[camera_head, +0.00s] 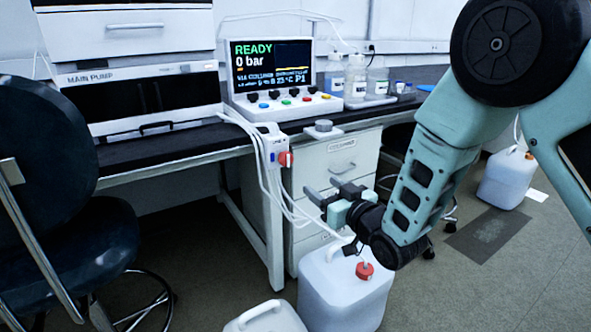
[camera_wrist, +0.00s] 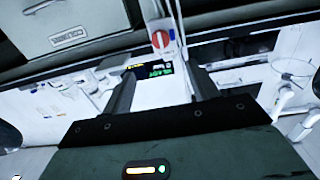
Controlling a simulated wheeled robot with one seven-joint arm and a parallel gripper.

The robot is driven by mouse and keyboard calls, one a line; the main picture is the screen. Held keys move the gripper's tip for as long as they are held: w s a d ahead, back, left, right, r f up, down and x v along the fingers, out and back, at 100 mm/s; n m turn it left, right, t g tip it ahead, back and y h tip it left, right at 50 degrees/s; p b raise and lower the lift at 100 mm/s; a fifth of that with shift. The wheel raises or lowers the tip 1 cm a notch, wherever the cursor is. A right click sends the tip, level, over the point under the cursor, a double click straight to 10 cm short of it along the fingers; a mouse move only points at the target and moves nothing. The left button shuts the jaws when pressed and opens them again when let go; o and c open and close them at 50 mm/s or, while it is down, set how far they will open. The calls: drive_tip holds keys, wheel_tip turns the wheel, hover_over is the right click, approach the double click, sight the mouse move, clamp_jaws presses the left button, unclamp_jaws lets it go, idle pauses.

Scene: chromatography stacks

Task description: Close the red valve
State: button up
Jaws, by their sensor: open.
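The red valve (camera_head: 285,158) is a small red knob on the side of a white block (camera_head: 270,146) at the bench's front edge, with white tubes running from it. In the wrist view the red valve (camera_wrist: 160,39) appears as a round knob with a paler bar across it, ahead of the fingertips and between their lines. My gripper (camera_head: 322,195) is open and empty, below and right of the valve in the head view, apart from it. Both fingers of my gripper (camera_wrist: 165,75) show in the wrist view. The valve's exact turn angle is too small to tell.
A display console (camera_head: 272,72) reads READY, 0 bar. White tubes (camera_head: 268,190) hang beside the valve. A drawer cabinet (camera_head: 338,160) stands under the bench. A white jug (camera_head: 345,290) with a red cap stands below my gripper. A dark chair (camera_head: 60,220) is at left.

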sight(288, 161)
drive_tip(key=b+x, duration=0.2)
drive_tip(key=x, duration=1.4)
drive_tip(key=shift+b, duration=0.4)
drive_tip(key=c, duration=1)
